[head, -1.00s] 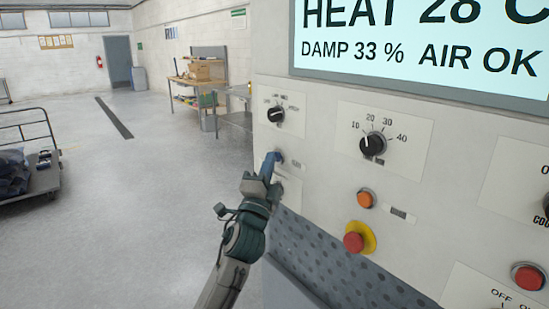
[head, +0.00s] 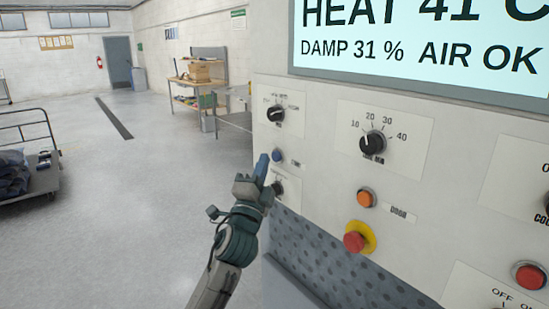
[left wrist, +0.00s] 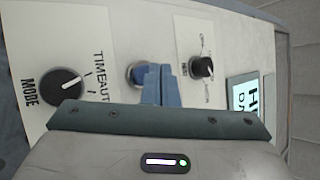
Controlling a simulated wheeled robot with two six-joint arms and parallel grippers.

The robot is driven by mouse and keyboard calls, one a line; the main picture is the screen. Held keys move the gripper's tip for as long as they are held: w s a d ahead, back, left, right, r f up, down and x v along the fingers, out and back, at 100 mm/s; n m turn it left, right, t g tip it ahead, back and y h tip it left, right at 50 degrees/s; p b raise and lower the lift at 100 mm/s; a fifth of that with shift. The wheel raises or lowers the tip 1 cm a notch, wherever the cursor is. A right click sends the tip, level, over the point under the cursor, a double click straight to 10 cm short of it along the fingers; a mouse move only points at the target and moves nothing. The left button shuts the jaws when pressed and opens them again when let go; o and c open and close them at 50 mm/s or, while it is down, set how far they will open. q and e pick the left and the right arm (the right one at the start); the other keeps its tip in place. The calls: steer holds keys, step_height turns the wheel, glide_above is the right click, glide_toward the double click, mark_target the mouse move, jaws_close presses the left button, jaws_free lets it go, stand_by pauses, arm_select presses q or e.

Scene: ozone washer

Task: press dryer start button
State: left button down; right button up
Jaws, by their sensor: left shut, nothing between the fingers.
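The dryer's control panel (head: 325,180) fills the right side of the head view. A blue round button (head: 278,156) sits on its left part, between two black knobs. My left gripper (head: 262,165) is shut and empty, its blue fingertips just left of the blue button and seemingly apart from it. In the left wrist view the blue button (left wrist: 137,72) shows partly behind the shut fingertips (left wrist: 161,78). The display (head: 425,38) reads HEAT 41 C, DAMP 31 %, AIR OK. My right gripper is not in view.
Other controls are a timer knob (head: 372,142), an orange button (head: 366,197), a red button on a yellow ring (head: 357,238) and a red button (head: 529,276). A cart (head: 30,180) stands at the left. The floor between is clear.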

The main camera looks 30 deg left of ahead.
arm_select(q)
steer(key=s, duration=0.1)
steer(key=s+a+b, duration=0.1)
steer(key=s, duration=0.1)
steer(key=s+a, duration=0.1)
steer(key=shift+s+b, duration=0.35)
steer(key=shift+b, duration=0.05)
stand_by(0.4)
